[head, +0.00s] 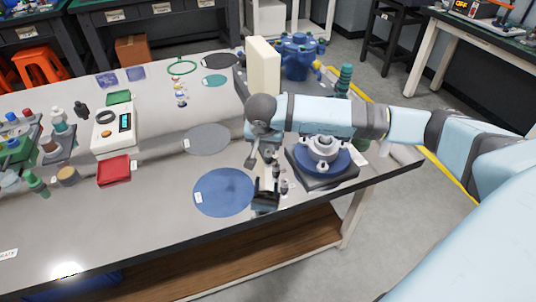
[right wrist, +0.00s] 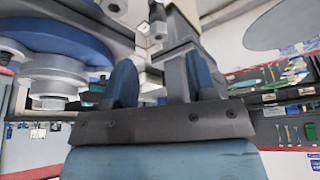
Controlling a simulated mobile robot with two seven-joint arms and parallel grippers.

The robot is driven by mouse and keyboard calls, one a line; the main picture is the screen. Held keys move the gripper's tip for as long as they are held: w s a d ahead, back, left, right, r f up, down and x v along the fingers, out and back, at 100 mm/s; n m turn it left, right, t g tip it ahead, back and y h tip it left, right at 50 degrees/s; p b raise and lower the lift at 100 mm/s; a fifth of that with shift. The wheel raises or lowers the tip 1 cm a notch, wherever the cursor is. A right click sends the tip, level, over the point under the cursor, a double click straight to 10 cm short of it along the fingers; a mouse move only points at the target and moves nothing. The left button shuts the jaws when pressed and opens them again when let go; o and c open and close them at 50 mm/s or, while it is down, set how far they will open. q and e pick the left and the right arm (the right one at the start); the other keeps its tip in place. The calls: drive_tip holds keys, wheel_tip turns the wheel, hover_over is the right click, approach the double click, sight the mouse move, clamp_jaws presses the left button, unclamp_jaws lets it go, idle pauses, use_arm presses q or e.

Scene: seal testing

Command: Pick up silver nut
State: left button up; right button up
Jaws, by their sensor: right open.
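Small silver pieces, which may include the silver nut (head: 284,187), stand on the table beside my right gripper (head: 265,197) in the head view. They are too small to tell apart. The gripper is over the right edge of a blue round mat. In the right wrist view, the fingers of this gripper (right wrist: 160,85) are apart, with grey metal parts showing behind and between them; I cannot tell whether any is within the jaws. A silver flange fitting (head: 325,150) sits on a blue disc on a dark base to the right. My left gripper is not in view.
The blue mat (head: 222,192) and a grey mat (head: 207,139) lie flat. A cream block (head: 263,67) and a blue pump-like housing (head: 300,57) stand behind. A scale (head: 114,128) and a red tray (head: 114,170) are at the left.

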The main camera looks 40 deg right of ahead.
sight(269, 152)
drive_tip(key=b+x, duration=0.1)
drive_tip(key=x, duration=0.5)
drive_tip(key=shift+r, duration=0.15)
clamp_jaws()
